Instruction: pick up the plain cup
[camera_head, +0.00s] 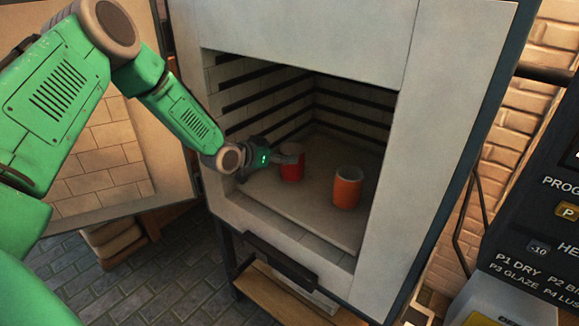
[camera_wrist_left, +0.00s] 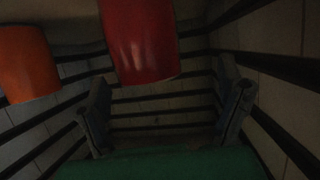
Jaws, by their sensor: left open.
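A glossy red cup (camera_head: 292,165) stands upright on the kiln floor, left of an orange cup (camera_head: 347,187). Neither shows a clear pattern, so I cannot tell which is the plain one. My left gripper (camera_head: 287,157) reaches into the kiln from the left, and a finger covers part of the red cup. In the left wrist view my left gripper (camera_wrist_left: 165,108) is open with nothing visibly clamped. There the red cup (camera_wrist_left: 140,40) appears above the gap between the fingers, and the orange cup (camera_wrist_left: 27,65) is farther left. My right gripper is out of view.
The kiln (camera_head: 385,215) is open, with dark ribs (camera_head: 265,87) along its inner walls close to my gripper. Its open door (camera_head: 115,165) stands at the left. A dark control panel (camera_head: 540,220) is at the right. Bare kiln floor (camera_head: 300,207) lies in front of the cups.

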